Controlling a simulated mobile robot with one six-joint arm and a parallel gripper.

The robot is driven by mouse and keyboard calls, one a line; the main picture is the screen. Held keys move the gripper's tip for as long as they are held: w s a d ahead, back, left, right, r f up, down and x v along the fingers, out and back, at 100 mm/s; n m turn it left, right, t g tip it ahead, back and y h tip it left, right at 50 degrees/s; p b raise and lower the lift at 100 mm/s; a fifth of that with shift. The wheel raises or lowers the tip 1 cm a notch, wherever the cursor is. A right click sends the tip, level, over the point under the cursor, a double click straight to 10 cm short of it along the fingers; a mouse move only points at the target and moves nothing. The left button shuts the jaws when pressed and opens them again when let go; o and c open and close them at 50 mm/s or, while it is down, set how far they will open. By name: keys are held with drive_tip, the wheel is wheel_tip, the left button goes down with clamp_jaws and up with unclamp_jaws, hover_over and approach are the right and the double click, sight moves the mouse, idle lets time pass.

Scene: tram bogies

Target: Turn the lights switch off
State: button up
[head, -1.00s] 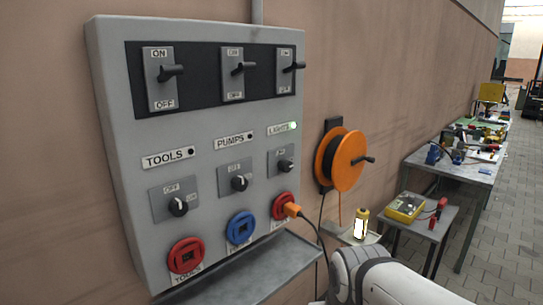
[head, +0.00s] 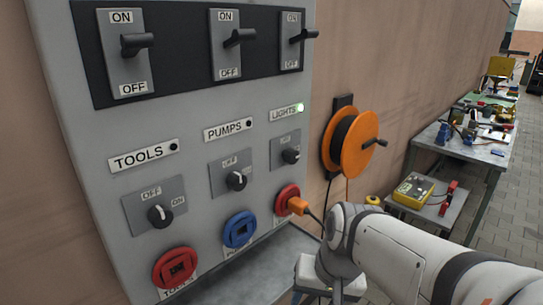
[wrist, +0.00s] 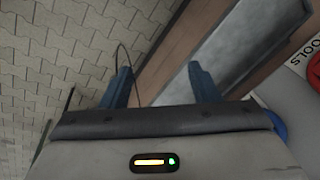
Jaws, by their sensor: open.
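A grey control panel (head: 190,85) fills the left of the head view.
TOOLS (head: 143,157) and PUMPS (head: 228,130) columns have similar levers and knobs, with unlit lamps. A grey shelf (head: 255,270) juts out below. An orange cable reel (head: 358,140) and cluttered benches (head: 470,145) stand right.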

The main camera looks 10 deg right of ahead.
drive_tip(key=w+a+r+m+y, duration=0.35)
drive_tip(key=w+m+y, duration=0.2)
drive_tip(key=m, duration=0.45)
drive_tip(key=m+t+y+p, duration=0.2)
drive_tip(key=m+t+y, duration=0.2)
drive_tip(key=m+t, duration=1.25)
approach(295, 156)
wheel_tip(295, 156, up, 3)
drive_tip(key=w+m+g, duration=0.2)
drive_tip(key=m+g, duration=0.2)
drive_tip(key=x, duration=0.7)
drive_tip(key=shift+a+f+p, duration=0.1)
drive_tip(key=shift+f+p, duration=0.05)
drive_tip(key=shift+p, duration=0.2)
